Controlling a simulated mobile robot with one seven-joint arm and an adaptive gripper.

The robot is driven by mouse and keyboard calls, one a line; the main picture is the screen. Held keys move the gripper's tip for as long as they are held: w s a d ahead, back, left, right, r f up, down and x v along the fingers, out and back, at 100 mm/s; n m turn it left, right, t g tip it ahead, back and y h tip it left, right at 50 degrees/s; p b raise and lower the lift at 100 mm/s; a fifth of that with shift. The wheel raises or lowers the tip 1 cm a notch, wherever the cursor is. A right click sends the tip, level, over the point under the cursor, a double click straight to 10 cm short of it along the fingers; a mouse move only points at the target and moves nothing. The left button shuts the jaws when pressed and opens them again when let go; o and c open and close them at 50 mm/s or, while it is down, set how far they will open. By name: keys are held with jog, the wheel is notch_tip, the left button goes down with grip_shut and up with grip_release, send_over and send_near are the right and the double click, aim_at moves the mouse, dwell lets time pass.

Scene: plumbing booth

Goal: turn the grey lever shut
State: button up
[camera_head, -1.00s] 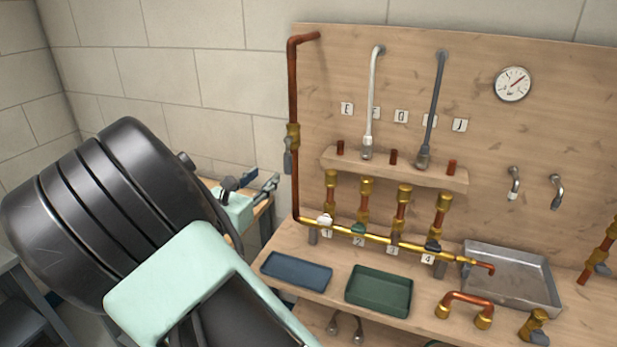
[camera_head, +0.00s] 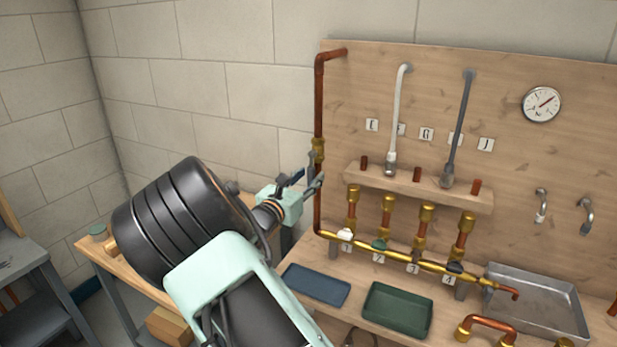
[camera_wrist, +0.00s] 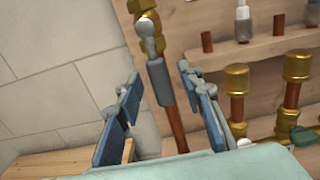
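The grey lever (camera_wrist: 160,82) hangs down from a brass valve (camera_head: 318,150) on the vertical copper pipe (camera_head: 319,105) at the board's left edge. It lies roughly along the pipe. My gripper (camera_head: 306,178) is at the pipe, just below the valve. In the wrist view my gripper (camera_wrist: 156,95) is open, with one blue-padded finger on each side of the lever and a gap to both. The lever appears between the fingers; how deep it sits between them is hard to tell. In the head view the fingers partly cover the lever.
A row of numbered brass valves (camera_head: 400,252) with small handles runs along the bench, right of my gripper. A blue tray (camera_head: 316,285), a green tray (camera_head: 398,310) and a metal basin (camera_head: 540,305) stand in front. The wall left of the pipe is bare.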

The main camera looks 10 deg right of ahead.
jog(key=shift+w, duration=0.1)
jog(key=shift+c, duration=0.5)
grip_shut()
jog(key=shift+f+b, duration=0.15)
jog(key=shift+b, duration=0.25)
jog(key=shift+w+a+m+b, duration=0.1)
jog(key=shift+w+m+b, duration=0.05)
jog(key=shift+m+b, duration=0.25)
jog(key=w+a+r+m+b, duration=0.3)
jog(key=r+m+b, duration=0.3)
jog(key=m+b, duration=1.1)
jog(key=shift+a+b, duration=0.75)
jog(key=shift+b, duration=2.15)
jog(key=shift+w+r, duration=0.1)
